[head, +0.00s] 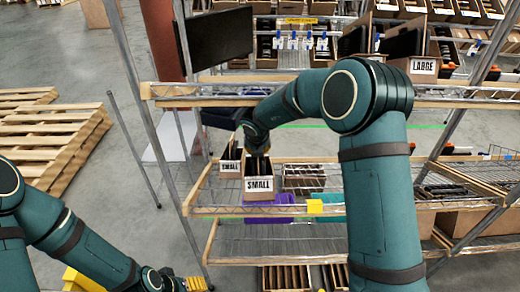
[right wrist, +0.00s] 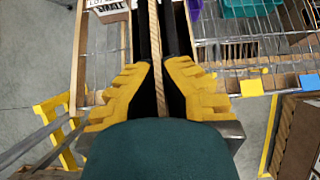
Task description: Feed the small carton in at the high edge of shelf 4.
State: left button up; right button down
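The small carton (head: 259,188), tan with a white SMALL label and dark contents, is at the left end of a middle wire shelf (head: 330,211). I cannot tell whether it touches the shelf. My right gripper (head: 257,150) reaches down onto it from above. In the right wrist view its yellow fingers (right wrist: 158,68) close in on both sides of a thin tan strip of the carton (right wrist: 156,35), dark contents beside it. My left gripper (head: 196,284) is low at the bottom left, away from the cartons; its opening is unclear. No shelf number is readable.
A second SMALL carton (head: 229,168) stands just left and behind. The upper shelf's wooden edge (head: 215,103) and metal post (head: 133,70) border the reach. Pallets (head: 45,140) lie left.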

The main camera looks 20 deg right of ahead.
jog(key=shift+w+d+m, duration=0.25)
jog(key=shift+d+m, duration=0.05)
jog(key=shift+w+d+f+b, duration=0.2)
jog(key=shift+w+d+f, duration=0.2)
jog(key=shift+w+f, duration=0.7)
jog(key=shift+w+d+f+b, duration=0.25)
jog(key=shift+w+d+f, duration=0.2)
jog(key=shift+w, duration=1.25)
jog(key=shift+w+d+f+b, duration=0.2)
jog(key=shift+w+d+f, duration=0.2)
jog(key=shift+w+f, duration=0.7)
jog(key=shift+s+a+f+b, duration=0.1)
jog(key=shift+s+f+b, duration=0.15)
jog(key=shift+f, duration=0.2)
jog(key=shift+s+a+f+b, duration=0.15)
jog(key=shift+f+b, duration=0.15)
jog(key=shift+f, duration=0.2)
jog(key=shift+s+a+f+b, duration=0.1)
jog(key=shift+s+f+b, duration=0.15)
jog(key=shift+f, duration=0.4)
jog(key=c, duration=1.1)
grip_release()
jog(key=shift+s, duration=0.1)
jog(key=shift+o, duration=0.2)
jog(key=v, duration=1.2)
jog(key=shift+a, duration=0.1)
